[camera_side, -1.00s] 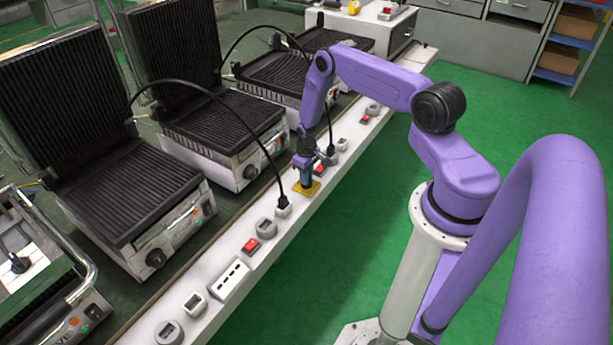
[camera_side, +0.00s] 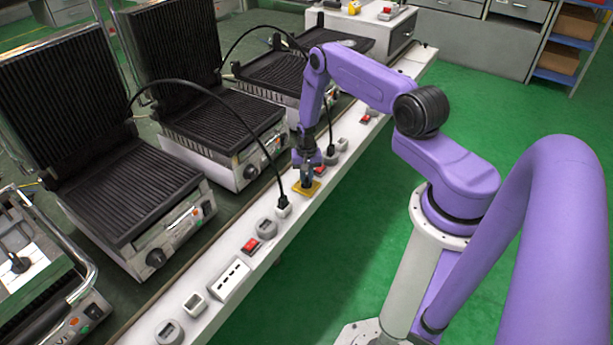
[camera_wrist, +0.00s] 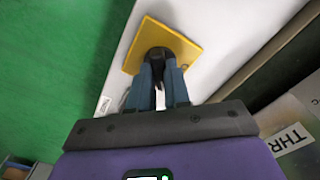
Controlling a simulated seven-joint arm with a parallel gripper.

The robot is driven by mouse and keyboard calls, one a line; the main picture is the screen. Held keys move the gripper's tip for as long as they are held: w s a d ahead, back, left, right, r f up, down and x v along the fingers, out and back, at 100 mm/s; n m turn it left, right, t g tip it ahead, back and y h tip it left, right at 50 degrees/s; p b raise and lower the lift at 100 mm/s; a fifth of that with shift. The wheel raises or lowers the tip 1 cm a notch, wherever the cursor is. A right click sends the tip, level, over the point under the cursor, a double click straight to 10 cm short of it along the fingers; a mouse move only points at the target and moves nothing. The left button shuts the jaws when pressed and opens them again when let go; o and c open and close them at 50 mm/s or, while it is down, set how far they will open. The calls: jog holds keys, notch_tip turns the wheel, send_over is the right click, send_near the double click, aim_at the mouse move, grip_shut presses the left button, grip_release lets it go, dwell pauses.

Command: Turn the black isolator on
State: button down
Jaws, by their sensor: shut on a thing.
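The black isolator (camera_wrist: 158,55) is a black knob on a yellow square plate (camera_wrist: 180,42), set on the white rail. In the side view the yellow plate (camera_side: 312,189) shows just under my gripper, and the knob is mostly hidden by the fingers. My gripper (camera_wrist: 160,72) points down at the plate, with its blue-grey fingers on either side of the black knob. It is shut on the knob. The knob's exact angle is hard to tell behind the fingers.
The white rail (camera_side: 226,306) also carries a white plug with a black cable (camera_side: 283,207), red switches (camera_side: 251,245) and round sockets (camera_side: 266,228). Contact grills (camera_side: 225,125) stand behind it on the left. Green floor lies open to the right.

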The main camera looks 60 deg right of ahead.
aim_at(307, 178)
jog(key=m, duration=0.4)
jog(key=shift+m, duration=1.9)
jog(key=c, duration=1.1)
grip_release()
notch_tip(307, 178, up, 18)
jog(key=shift+f, duration=0.25)
